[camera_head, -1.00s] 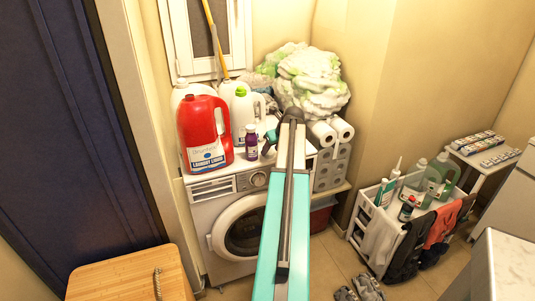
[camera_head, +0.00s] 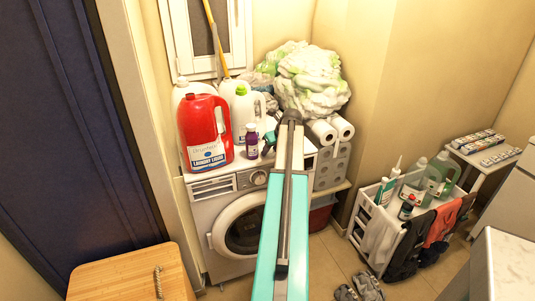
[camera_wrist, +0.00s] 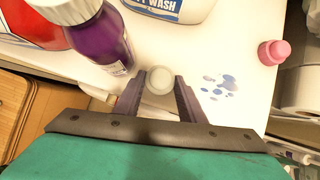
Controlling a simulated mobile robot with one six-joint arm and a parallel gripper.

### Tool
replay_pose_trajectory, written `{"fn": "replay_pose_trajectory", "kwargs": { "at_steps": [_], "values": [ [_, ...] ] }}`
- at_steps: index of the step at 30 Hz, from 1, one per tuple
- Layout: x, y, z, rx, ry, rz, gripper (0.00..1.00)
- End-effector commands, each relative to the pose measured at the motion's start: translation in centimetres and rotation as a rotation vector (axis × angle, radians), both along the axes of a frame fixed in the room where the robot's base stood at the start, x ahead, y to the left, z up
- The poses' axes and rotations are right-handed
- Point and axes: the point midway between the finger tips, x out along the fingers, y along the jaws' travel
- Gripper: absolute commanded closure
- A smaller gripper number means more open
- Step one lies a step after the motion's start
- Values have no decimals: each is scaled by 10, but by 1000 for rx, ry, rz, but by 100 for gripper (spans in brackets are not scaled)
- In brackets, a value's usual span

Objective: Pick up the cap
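A small round whitish cap (camera_wrist: 160,80) shows in the wrist view, on the white washer top between the fingertips of my gripper (camera_wrist: 161,84). The fingers stand apart on either side of the cap, with little or no gap; firm contact cannot be made out. In the head view my gripper (camera_head: 268,143) is over the washer top, right of a small purple bottle (camera_head: 251,141); the cap is not distinguishable there. The purple bottle stands close to the left finger in the wrist view (camera_wrist: 103,40).
A red detergent jug (camera_head: 205,133) and white jugs (camera_head: 243,108) stand behind and left on the washer (camera_head: 203,190). A small pink object (camera_wrist: 273,52) lies right of the gripper. Paper rolls (camera_head: 322,132) and a laundry pile (camera_head: 312,82) bound the right and back.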

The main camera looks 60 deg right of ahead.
Motion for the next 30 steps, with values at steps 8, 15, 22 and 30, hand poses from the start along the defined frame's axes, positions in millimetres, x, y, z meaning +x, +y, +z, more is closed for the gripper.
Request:
{"fn": "replay_pose_trajectory", "kwargs": {
  "at_steps": [8, 15, 22, 30],
  "values": [
    [0, 0, 0, 0, 0, 0, 85],
    [0, -1, 7, -1, -1, -1, 85],
    [0, -1, 23, -2, -1, -1, 85],
    [-8, 10, 35, 0, -1, -2, 85]
  ]
}}
